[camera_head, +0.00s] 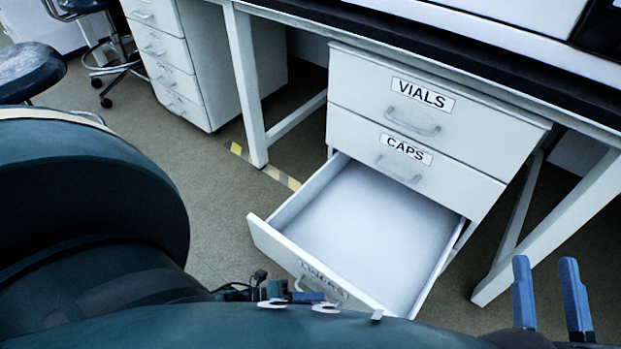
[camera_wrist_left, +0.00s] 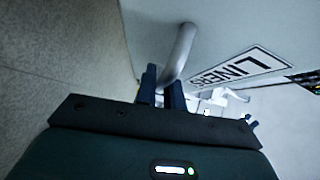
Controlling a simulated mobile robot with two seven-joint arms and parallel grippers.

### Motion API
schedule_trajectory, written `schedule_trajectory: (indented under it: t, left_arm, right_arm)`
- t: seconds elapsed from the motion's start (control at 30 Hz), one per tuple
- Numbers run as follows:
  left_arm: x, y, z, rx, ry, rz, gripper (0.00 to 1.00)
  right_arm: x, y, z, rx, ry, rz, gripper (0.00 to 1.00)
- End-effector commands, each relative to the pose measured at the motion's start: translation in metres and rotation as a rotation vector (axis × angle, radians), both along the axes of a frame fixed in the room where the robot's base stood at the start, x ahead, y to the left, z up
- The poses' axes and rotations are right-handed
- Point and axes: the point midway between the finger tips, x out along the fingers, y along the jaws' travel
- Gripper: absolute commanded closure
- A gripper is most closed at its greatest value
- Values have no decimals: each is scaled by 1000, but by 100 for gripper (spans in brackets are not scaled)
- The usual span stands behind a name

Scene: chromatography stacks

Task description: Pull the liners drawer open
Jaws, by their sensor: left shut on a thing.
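The liners drawer (camera_head: 365,230) is the bottom drawer of a white cabinet and stands well open, its inside bare and empty. Its label reads LINERS (camera_wrist_left: 240,68) in the left wrist view; in the head view my arm partly covers the front. My left gripper (camera_wrist_left: 163,88) is shut on the drawer's handle (camera_wrist_left: 181,50), a pale bar. In the head view this gripper (camera_head: 290,295) is mostly hidden behind my arm. My right gripper (camera_head: 550,290) is at the lower right, its two blue fingers apart with nothing between them.
Above are the closed vials drawer (camera_head: 360,95) and caps drawer (camera_head: 355,143). A white bench leg (camera_head: 246,90) stands left of the cabinet and another (camera_head: 550,225) to its right. Another drawer cabinet (camera_head: 165,60), a chair (camera_head: 122,62) and a stool (camera_head: 28,70) are at the left.

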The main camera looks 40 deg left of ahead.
Motion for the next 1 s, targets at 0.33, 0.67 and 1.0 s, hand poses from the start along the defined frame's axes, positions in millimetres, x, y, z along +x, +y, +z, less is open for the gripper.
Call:
schedule_trajectory:
  t: [0.33, 0.67, 1.0]
  left_arm:
    - [1, 3, 0, 3, 0, 2, 100]
    - [0, 1, 0, 2, 0, 1, 68]
    - [-9, 10, 2, 2, 1, 1, 68]
  right_arm:
    - [0, 0, 1, -2, -3, 0, 64]
    - [0, 0, 1, -1, -4, 1, 64]
    - [0, 0, 4, 0, 1, 1, 64]
